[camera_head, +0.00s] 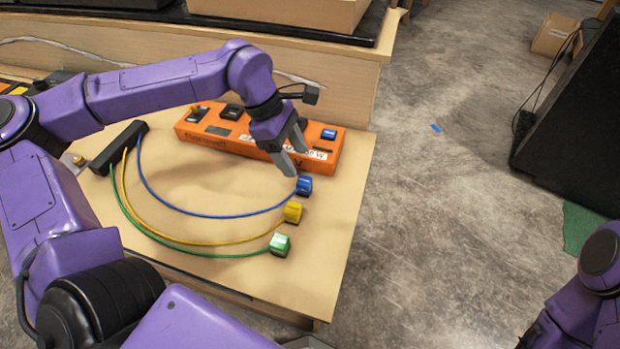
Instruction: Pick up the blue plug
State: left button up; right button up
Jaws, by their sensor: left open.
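The blue plug (304,186) sits on the table at the end of a blue cable, the farthest back of a row of plugs. My left gripper (297,161) is just above and behind it, pointing down with its fingers apart and nothing between them. From this angle I cannot tell whether a finger touches the plug. The orange console (212,137) stands behind, partly hidden by my left gripper, with a blue part (329,134) on its right end. Only part of my right arm shows at the lower right; its gripper is not visible.
A yellow plug (292,212) and a green plug (280,244) sit in front of the blue one. Their cables run to a black block (118,147) at the left. The table (340,225) is bare at right, with its edge close by. A raised wooden ledge (340,80) stands behind.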

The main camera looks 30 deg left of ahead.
aim_at(303, 179)
pick_arm(q)
jog(key=x, duration=0.8)
jog(key=shift+s+a+f, duration=0.1)
jog(key=shift+s+a, duration=0.05)
jog(key=shift+s, duration=0.25)
jog(key=c, duration=1)
